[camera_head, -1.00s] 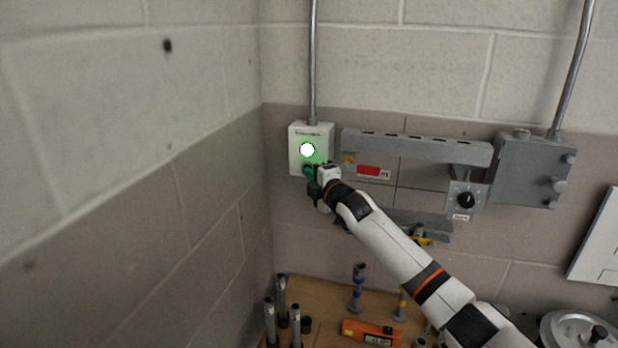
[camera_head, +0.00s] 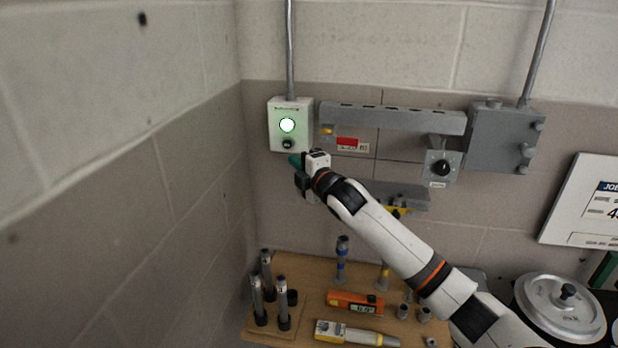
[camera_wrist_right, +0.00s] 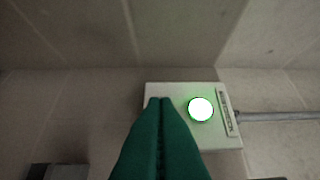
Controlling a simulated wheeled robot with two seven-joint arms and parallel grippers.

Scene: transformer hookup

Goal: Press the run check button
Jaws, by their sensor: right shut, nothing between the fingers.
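The white run check box (camera_head: 276,134) hangs on the back wall near the corner. Its round lamp (camera_head: 287,125) glows with a white centre and green rim. The dark run check button (camera_head: 287,144) sits below the lamp and is uncovered in the head view. My right gripper (camera_head: 293,160) has green fingers and is just below and in front of the button, seemingly apart from it. In the right wrist view the green fingers (camera_wrist_right: 160,102) are shut together and empty. They hide the button there, while the box (camera_wrist_right: 228,141) and the lit lamp (camera_wrist_right: 201,109) show. My left gripper is not in view.
Right of the box are a grey rail (camera_head: 395,118), a dial unit (camera_head: 442,167) and a grey junction box (camera_head: 500,138). Below is a wooden board (camera_head: 318,262) with upright tools, an orange meter (camera_head: 355,302) and a yellow-grey tool (camera_head: 345,332). A lidded pot (camera_head: 560,305) stands right.

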